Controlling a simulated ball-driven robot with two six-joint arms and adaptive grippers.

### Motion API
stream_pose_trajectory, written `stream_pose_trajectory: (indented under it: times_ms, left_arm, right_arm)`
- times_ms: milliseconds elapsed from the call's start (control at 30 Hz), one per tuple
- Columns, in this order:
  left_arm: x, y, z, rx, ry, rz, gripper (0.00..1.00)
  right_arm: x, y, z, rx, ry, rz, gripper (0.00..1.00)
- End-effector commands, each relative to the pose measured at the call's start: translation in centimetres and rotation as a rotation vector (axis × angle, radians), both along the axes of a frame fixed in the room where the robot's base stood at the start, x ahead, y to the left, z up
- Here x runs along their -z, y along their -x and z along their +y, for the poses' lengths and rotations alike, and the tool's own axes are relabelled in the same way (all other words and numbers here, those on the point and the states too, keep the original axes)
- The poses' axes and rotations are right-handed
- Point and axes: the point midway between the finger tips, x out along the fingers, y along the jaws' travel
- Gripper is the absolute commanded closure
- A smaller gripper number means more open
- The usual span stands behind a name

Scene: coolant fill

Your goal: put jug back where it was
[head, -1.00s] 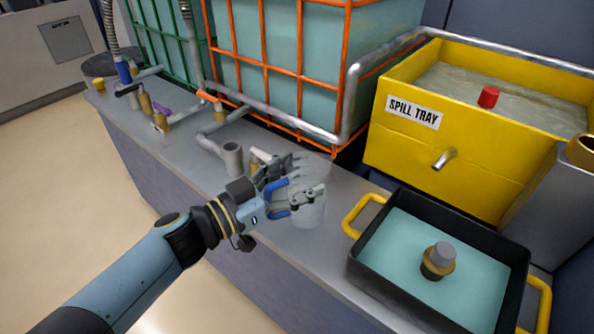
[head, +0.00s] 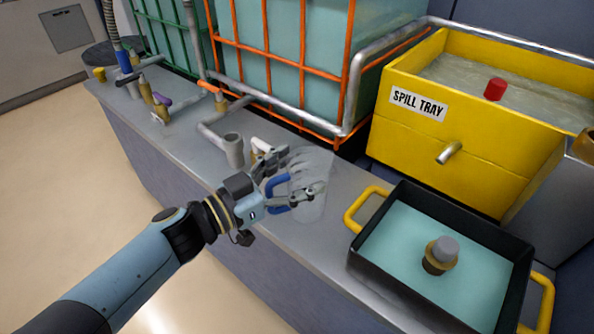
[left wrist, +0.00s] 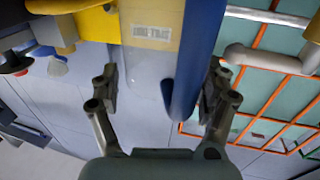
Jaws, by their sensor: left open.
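The jug (head: 310,211) is clear and see-through, with a blue handle (head: 277,188). It stands upright on the grey counter beside the black tray. My left gripper (head: 298,172) is open at the jug's handle side, one finger on each side of the handle. The clear jug body is hard to make out behind the fingers. My right gripper is not in view.
The black tray (head: 357,262) with yellow handles holds teal liquid and a capped fitting. Behind it stands the yellow spill tray (head: 470,165) with a spout. An orange-caged tank (head: 275,65), pipes and a short grey pipe stub (head: 233,152) crowd the counter's back and left.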

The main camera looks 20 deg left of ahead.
Motion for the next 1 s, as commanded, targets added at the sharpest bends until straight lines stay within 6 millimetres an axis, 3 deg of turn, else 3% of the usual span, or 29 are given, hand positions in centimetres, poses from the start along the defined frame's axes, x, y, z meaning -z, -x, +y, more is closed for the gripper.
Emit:
stream_pose_trajectory:
  times_ms: [400,600,800,900,967,1000]
  left_arm:
    - [0.6,7.8,4.9,0.003,-0.004,0.007,0.20]
    - [0.4,9.5,6.2,0.002,-0.003,0.005,0.20]
    - [0.5,9.8,6.4,0.001,-0.003,0.010,0.20]
    - [3.0,10.2,6.4,0.002,-0.019,0.084,0.20]
    - [6.4,11.0,6.7,0.000,-0.040,0.184,0.20]
    - [9.3,11.9,6.9,-0.005,-0.060,0.272,0.20]
  right_arm:
    - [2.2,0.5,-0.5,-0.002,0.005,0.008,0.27]
    - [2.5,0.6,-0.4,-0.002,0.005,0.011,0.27]
    - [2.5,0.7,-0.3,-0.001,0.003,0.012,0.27]
    - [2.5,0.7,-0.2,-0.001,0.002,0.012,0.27]
    - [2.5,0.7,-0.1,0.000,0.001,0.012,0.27]
    - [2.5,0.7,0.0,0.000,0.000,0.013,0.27]
